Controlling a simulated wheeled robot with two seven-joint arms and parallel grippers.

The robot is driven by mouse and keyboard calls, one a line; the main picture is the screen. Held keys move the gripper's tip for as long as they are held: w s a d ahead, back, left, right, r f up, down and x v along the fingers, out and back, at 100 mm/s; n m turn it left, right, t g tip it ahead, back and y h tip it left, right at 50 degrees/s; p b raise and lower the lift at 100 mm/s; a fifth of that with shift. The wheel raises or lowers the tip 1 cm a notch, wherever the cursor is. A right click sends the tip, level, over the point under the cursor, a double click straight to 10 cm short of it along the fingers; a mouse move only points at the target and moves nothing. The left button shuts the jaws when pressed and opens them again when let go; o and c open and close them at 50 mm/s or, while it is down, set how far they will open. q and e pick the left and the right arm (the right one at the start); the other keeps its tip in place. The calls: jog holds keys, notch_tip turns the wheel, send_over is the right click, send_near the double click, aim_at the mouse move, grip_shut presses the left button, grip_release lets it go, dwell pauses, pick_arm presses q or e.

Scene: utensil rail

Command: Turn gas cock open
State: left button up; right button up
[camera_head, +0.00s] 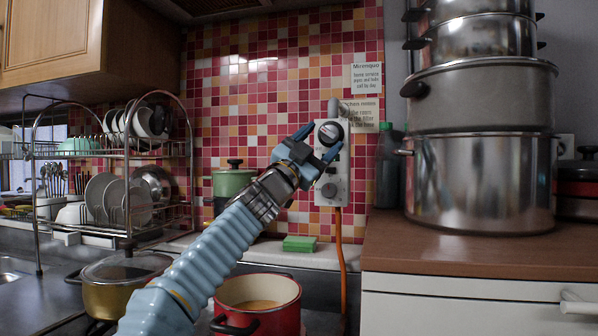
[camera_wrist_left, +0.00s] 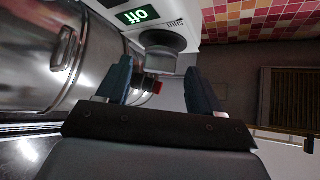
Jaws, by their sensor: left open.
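The gas cock is a pale wall panel (camera_head: 333,190) on the tiled wall, with an orange hose (camera_head: 340,240) hanging from its bottom. A round knob (camera_head: 330,134) is on its upper part, and a darker round knob (camera_head: 329,190) is lower down. My left gripper (camera_head: 318,143) is open, its blue fingers in front of the upper knob. In the left wrist view, a grey round knob (camera_wrist_left: 164,46) is just beyond and between the open fingertips (camera_wrist_left: 160,80). I cannot tell whether the fingers touch the knob. My right gripper is out of view.
Large steel pots (camera_head: 480,180) are stacked on the brown counter to the right, near a dark bottle (camera_head: 388,170). A red pot (camera_head: 258,305) is below my left arm. A green sponge (camera_head: 299,243) lies under the panel. A dish rack (camera_head: 125,180) stands left.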

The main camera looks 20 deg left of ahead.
pick_arm(q)
jog(key=b+v, duration=0.6)
jog(key=v, duration=0.5)
jog(key=shift+s+f, duration=0.2)
jog(key=shift+f, duration=0.1)
jog(key=shift+a, duration=0.15)
